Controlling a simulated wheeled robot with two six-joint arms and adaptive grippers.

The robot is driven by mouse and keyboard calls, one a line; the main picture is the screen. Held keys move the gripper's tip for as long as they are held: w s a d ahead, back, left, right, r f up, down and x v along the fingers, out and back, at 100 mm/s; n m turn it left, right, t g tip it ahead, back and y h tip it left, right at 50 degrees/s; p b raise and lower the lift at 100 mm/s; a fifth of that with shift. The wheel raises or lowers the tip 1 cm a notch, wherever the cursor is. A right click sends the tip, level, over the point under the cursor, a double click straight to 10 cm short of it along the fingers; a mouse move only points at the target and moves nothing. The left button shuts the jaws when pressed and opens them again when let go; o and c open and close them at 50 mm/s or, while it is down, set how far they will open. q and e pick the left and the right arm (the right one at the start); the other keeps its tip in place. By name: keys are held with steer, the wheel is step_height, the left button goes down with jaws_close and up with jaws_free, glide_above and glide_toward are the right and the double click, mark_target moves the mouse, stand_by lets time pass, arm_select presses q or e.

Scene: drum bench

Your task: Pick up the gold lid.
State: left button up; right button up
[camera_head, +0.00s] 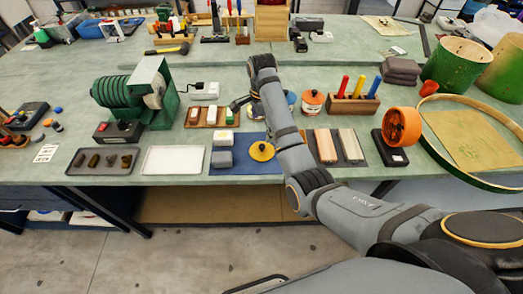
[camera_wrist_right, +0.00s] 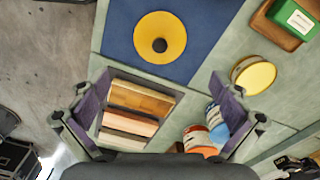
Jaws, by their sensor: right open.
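The gold lid (camera_head: 261,151) is a round yellow disc with a small knob. It lies on the blue mat (camera_head: 243,167) near the front of the bench, partly beside my right arm. In the right wrist view the gold lid (camera_wrist_right: 150,48) shows whole, its dark knob at the centre, beyond the fingertips. My right gripper (camera_wrist_right: 160,85) is open and empty, with its purple-grey fingers spread wide. In the head view my right gripper (camera_head: 242,103) is partly hidden by its own arm, behind the lid and over the bench. My left gripper is out of view.
A tray of wood strips (camera_wrist_right: 137,108) shows between the fingers. A white tray (camera_head: 173,160) is at left.

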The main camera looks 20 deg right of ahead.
mark_target(262, 146)
steer(key=shift+s+d+f+b, duration=0.1)
steer(key=shift+f+b, duration=0.2)
steer(key=shift+b, duration=0.05)
step_height(262, 146, down, 3)
steer(key=b, duration=0.2)
steer(key=shift+r+b, duration=0.1)
steer(key=shift+b, duration=0.3)
steer(key=shift+f+p, duration=0.65)
steer(key=shift+f, duration=0.55)
step_height(262, 146, down, 5)
steer(key=shift+r+p, duration=0.15)
steer(key=shift+p, duration=0.4)
jaws_close()
